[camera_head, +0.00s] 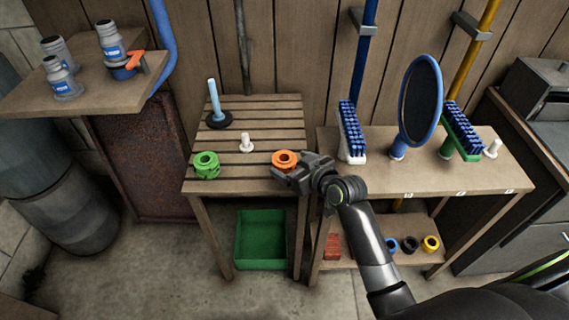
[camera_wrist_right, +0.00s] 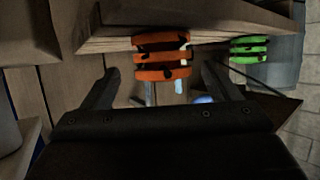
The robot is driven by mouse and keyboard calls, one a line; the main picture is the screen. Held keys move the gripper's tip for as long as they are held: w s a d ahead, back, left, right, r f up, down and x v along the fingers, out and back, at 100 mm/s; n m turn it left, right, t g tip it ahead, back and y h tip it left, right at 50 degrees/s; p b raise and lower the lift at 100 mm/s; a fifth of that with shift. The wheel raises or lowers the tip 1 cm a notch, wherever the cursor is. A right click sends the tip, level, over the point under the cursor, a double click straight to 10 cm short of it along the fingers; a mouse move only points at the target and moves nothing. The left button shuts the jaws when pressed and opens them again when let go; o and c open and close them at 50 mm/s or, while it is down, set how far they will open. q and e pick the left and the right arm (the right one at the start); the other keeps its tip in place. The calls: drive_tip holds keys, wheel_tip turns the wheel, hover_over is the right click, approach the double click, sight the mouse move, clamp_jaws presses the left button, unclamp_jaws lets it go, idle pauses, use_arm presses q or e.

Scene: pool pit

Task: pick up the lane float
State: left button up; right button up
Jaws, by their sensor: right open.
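An orange ring-shaped lane float (camera_head: 285,159) stands near the right front of the slatted wooden table (camera_head: 252,112). A similar green float (camera_head: 206,165) stands at that table's front left. My right gripper (camera_head: 290,177) is open and empty, just in front of the orange float. In the right wrist view, the ridged orange float (camera_wrist_right: 162,57) lies between and slightly beyond the two open fingertips (camera_wrist_right: 160,72), with space on both sides. The green float (camera_wrist_right: 249,49) is farther off to the right there. My left gripper is not in view.
A white peg (camera_head: 246,143) and a blue rod on a dark base (camera_head: 218,119) stand on the slatted table. A green bin (camera_head: 262,239) is below. The right bench (camera_head: 431,172) holds brushes and a round blue-rimmed paddle; its lower shelf holds several small rings.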

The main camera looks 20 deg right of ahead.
sight(290, 164)
drive_tip(key=shift+x, duration=1.75)
drive_tip(key=shift+a, duration=0.15)
drive_tip(key=shift+c, duration=0.4)
drive_tip(key=shift+s, duration=0.1)
drive_tip(key=c, duration=1)
